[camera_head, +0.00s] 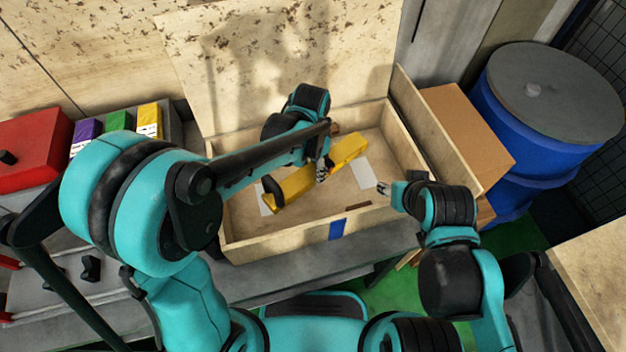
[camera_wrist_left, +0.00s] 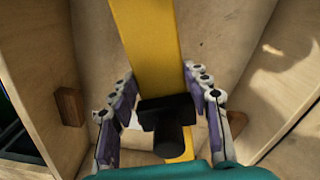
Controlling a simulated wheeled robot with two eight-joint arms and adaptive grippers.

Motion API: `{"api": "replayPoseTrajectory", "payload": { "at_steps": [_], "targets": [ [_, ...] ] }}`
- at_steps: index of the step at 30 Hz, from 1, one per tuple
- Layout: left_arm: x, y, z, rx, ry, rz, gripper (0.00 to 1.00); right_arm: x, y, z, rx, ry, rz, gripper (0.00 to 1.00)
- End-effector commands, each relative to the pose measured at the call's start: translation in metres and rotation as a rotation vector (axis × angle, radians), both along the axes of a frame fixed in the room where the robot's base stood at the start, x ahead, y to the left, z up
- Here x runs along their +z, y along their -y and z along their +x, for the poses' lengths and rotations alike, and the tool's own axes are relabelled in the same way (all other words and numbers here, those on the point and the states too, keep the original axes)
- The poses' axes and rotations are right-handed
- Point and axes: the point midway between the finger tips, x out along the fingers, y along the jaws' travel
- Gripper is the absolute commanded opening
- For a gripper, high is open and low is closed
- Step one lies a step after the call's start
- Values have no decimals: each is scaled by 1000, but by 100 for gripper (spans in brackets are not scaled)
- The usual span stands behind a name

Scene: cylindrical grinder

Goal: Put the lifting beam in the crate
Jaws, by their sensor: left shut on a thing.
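The lifting beam (camera_head: 297,187) is a long yellow bar with a black part near its left end. It lies slantwise within the walls of the open wooden crate (camera_head: 278,243); whether it touches the floor I cannot tell. My left gripper (camera_head: 323,172) reaches down into the crate and is shut on the beam near its middle. In the left wrist view the yellow beam (camera_wrist_left: 148,45) runs away from me, and a black block with a round knob sits between the fingers (camera_wrist_left: 165,115). My right gripper (camera_head: 383,188) is at the crate's right side, apart from the beam; its fingers are too small to judge.
The crate's lid stands up behind it. Pale sheets lie on the crate floor. A cardboard box (camera_head: 468,135) and a blue barrel (camera_head: 555,115) stand to the right. A red box (camera_head: 30,150) and coloured binders (camera_head: 118,121) stand on the left.

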Motion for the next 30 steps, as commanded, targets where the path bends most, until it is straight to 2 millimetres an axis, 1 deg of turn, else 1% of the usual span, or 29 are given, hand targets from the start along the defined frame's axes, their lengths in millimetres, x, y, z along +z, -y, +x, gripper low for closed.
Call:
{"api": "replayPoseTrajectory", "payload": {
  "at_steps": [1, 3, 8, 11, 15, 17, 23, 27, 28, 29, 30],
  "targets": [
    [-11, 0, 0, 0, 0, 0, 0, -6, 0, 0, 0, 0, 0, 46],
    [-19, 0, 0, 0, 0, 0, 0, -8, 0, 0, 0, 0, 0, 46],
    [-28, 0, 0, 0, 0, 0, 0, -11, 0, 0, 0, 0, 0, 46],
    [-39, 0, 0, 0, 0, 0, 0, -15, 0, 0, 0, 0, 0, 46],
    [-59, 0, 0, 0, 0, 0, 0, -23, 0, 0, 0, 0, 0, 46],
    [-62, 0, 0, 0, 0, 0, 0, -24, 0, 0, 0, 0, 0, 46],
    [-61, 0, 0, 0, 0, 0, 0, -23, 0, 0, 0, 0, 0, 46],
    [-65, 0, 0, 0, 0, 0, 0, -26, 0, 0, 0, 0, 0, 46],
    [-65, 0, 0, 0, 0, 0, 50, -26, 0, 0, 0, 0, 0, 46],
    [-64, 0, 0, 0, 0, 0, 58, -26, 0, 0, 0, 0, 0, 46],
    [-64, 0, 0, 0, 0, 0, 68, -25, 0, 0, 0, 0, 0, 46]
  ]
}}
